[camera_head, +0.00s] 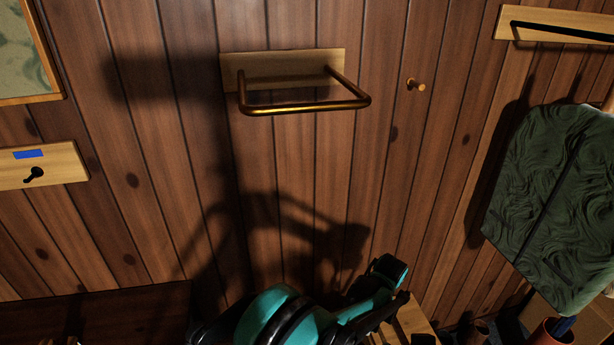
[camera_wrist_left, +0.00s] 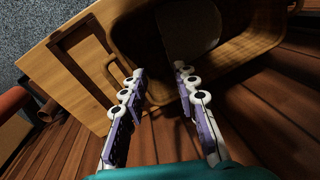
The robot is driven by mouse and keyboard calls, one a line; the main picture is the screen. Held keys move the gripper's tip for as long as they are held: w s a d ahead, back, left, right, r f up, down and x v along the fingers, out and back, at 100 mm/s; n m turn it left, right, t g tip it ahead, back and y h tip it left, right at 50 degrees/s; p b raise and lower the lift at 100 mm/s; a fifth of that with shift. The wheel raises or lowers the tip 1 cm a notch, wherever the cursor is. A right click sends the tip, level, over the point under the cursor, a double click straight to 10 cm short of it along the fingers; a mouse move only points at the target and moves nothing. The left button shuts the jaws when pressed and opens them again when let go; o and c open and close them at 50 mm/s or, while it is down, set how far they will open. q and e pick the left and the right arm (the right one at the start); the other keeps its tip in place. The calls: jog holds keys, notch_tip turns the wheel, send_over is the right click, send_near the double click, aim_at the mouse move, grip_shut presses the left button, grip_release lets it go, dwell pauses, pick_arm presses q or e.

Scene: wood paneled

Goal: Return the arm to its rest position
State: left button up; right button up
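A teal and black arm of mine (camera_head: 290,318) enters at the bottom middle of the head view. It bends to the right, and its far end lies low in front of the paneled wall. My left gripper (camera_wrist_left: 160,72) shows in the left wrist view. Its two white and purple fingers are apart, with nothing between them. Beyond the fingertips is a brown wooden tray-like container (camera_wrist_left: 115,32) with a rounded rim; I cannot tell how far away it is. My right gripper is not in view.
A dark green patterned cloth (camera_head: 555,200) hangs at the right above an orange pot (camera_head: 548,334). A hook board (camera_head: 62,166) is at the left.

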pick_arm(q)
jog(key=s+a+r+t+h, duration=0.2)
jog(key=s+a+r+t, duration=0.1)
jog(key=a+r, duration=1.35)
jog(key=s+a+r+t, duration=0.1)
jog(key=s+a+t, duration=0.3)
jog(key=s+a, duration=0.8)
jog(key=shift+s+a+r, duration=0.35)
jog(key=shift+s+a, duration=0.05)
jog(key=shift+a, duration=0.65)
